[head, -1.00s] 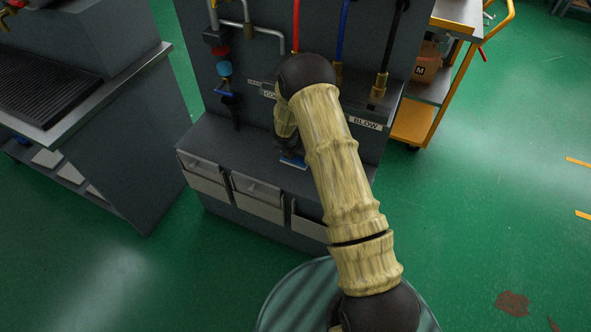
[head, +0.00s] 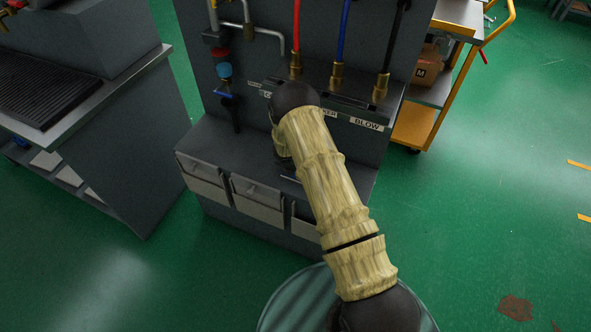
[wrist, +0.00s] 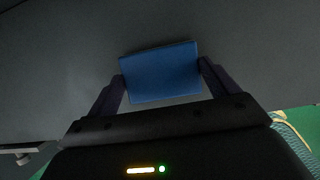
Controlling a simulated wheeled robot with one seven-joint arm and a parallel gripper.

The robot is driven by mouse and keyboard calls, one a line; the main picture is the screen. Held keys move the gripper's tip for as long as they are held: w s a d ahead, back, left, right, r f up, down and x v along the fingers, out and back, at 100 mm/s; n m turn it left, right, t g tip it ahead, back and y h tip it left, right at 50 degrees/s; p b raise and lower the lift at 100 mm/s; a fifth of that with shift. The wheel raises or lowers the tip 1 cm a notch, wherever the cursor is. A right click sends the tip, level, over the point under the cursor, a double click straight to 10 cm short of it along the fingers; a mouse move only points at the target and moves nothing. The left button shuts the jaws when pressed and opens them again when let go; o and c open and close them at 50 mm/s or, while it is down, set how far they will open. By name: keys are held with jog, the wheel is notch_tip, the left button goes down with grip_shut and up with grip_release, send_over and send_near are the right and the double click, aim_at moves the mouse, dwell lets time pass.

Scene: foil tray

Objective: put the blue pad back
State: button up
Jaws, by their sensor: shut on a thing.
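The blue pad (wrist: 158,76) is a flat blue rectangle between the two dark fingers of my gripper (wrist: 162,70) in the wrist view. The fingers touch its left and right edges, so my gripper is shut on it. Behind the pad is a plain dark grey surface; I cannot tell how far away it is. In the head view my own arm hides most of the gripper, and I cannot make out the pad there.
The grey workstation (head: 235,150) has several pale bins (head: 258,190) along its front. Hoses with brass ends (head: 381,88) and a labelled ledge (head: 366,124) are on its back panel. A yellow-framed cart (head: 412,125) stands to the right. A grated bench (head: 52,88) stands left.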

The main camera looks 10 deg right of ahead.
jog(key=o, duration=0.9)
jog(key=shift+s+f, duration=0.1)
jog(key=p+v, duration=0.1)
jog(key=v, duration=1.1)
jog(key=shift+d, duration=0.1)
